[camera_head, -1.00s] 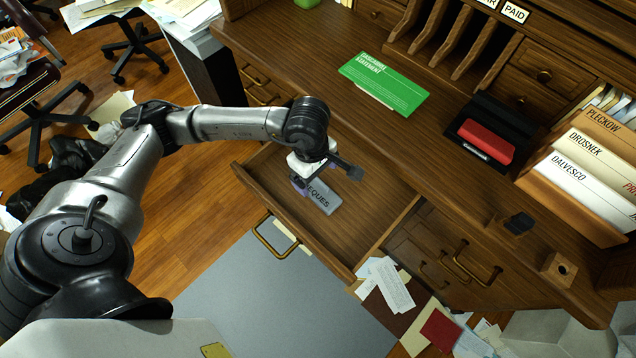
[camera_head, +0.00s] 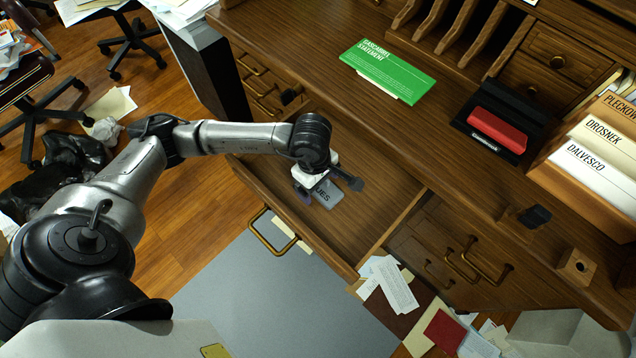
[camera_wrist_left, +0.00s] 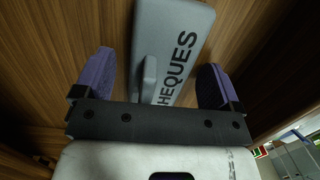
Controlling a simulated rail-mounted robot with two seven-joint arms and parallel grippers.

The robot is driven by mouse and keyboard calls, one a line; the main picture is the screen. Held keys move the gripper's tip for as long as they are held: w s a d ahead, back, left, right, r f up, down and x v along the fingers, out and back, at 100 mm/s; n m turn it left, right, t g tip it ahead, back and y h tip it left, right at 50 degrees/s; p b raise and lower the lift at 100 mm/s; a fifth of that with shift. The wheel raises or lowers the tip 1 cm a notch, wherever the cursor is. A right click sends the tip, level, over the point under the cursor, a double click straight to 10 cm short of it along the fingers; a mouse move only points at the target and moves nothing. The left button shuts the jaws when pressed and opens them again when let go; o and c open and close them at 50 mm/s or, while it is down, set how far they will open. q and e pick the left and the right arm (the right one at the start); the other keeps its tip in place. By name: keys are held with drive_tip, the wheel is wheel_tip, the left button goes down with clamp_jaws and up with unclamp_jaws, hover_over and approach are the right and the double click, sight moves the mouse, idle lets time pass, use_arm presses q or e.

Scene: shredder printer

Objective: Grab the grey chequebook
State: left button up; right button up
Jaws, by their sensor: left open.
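The grey chequebook (camera_head: 328,194) lies in the open desk drawer (camera_head: 362,225), partly hidden by my left gripper in the head view. In the left wrist view the chequebook (camera_wrist_left: 178,50) shows dark "CHEQUES" lettering and a raised grey tab on its left side. My left gripper (camera_head: 328,190) is over the chequebook. In the left wrist view its two purple-padded fingers (camera_wrist_left: 157,82) are spread wide, one on each side of the chequebook, with gaps between pads and book. I cannot tell the exact height above it. My right gripper is not in view.
On the desktop above are a green statement booklet (camera_head: 388,70), a red stamp-like block (camera_head: 497,128) and a file box (camera_head: 585,165). Papers (camera_head: 392,285) lie below the drawer.

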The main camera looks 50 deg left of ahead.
use_arm(q)
drive_tip(key=shift+c, duration=0.3)
drive_tip(key=c, duration=1)
drive_tip(key=shift+r, duration=0.2)
